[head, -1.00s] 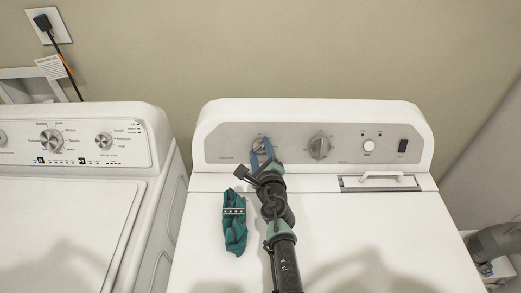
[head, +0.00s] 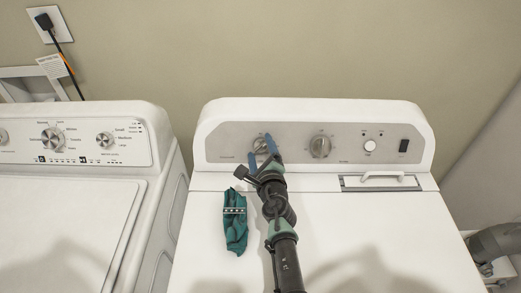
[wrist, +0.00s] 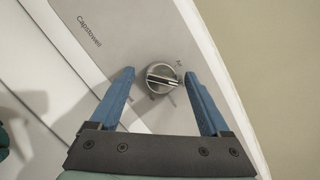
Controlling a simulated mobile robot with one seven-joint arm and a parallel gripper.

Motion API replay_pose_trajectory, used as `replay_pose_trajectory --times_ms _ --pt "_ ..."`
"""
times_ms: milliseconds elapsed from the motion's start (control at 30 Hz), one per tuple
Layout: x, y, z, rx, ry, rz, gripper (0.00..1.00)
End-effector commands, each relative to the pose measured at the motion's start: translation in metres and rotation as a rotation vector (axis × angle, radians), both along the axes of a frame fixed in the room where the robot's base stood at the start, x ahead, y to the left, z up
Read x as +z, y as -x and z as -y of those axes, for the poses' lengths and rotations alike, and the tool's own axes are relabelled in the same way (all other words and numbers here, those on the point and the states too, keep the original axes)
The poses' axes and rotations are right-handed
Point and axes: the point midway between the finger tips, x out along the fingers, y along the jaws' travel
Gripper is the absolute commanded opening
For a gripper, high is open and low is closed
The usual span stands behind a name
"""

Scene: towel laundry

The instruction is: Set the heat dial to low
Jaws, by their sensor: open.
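The left dial (wrist: 162,79) on the dryer's control panel (head: 292,145) is a round silver knob with a raised grip bar. It shows in the wrist view near the word "Capstowell", with small print by its rim that I cannot read fully. My gripper (wrist: 159,62) is open, with one blue finger on each side of this dial and visible gaps to it. In the head view my gripper (head: 260,146) is at the left of the panel and partly covers the dial. I cannot read its setting or tell whether it is the heat dial.
A larger middle dial (head: 320,147), a round white button (head: 369,146) and a black switch (head: 403,146) are farther right on the panel. A washer (head: 70,215) stands at left.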

Motion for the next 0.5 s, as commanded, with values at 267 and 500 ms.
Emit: replay_pose_trajectory --times_ms 267,500 --pt "0.005 0.014 0.004 -0.003 -0.002 -0.002 0.80" --pt "0.014 0.052 0.011 -0.005 -0.005 -0.002 0.80"
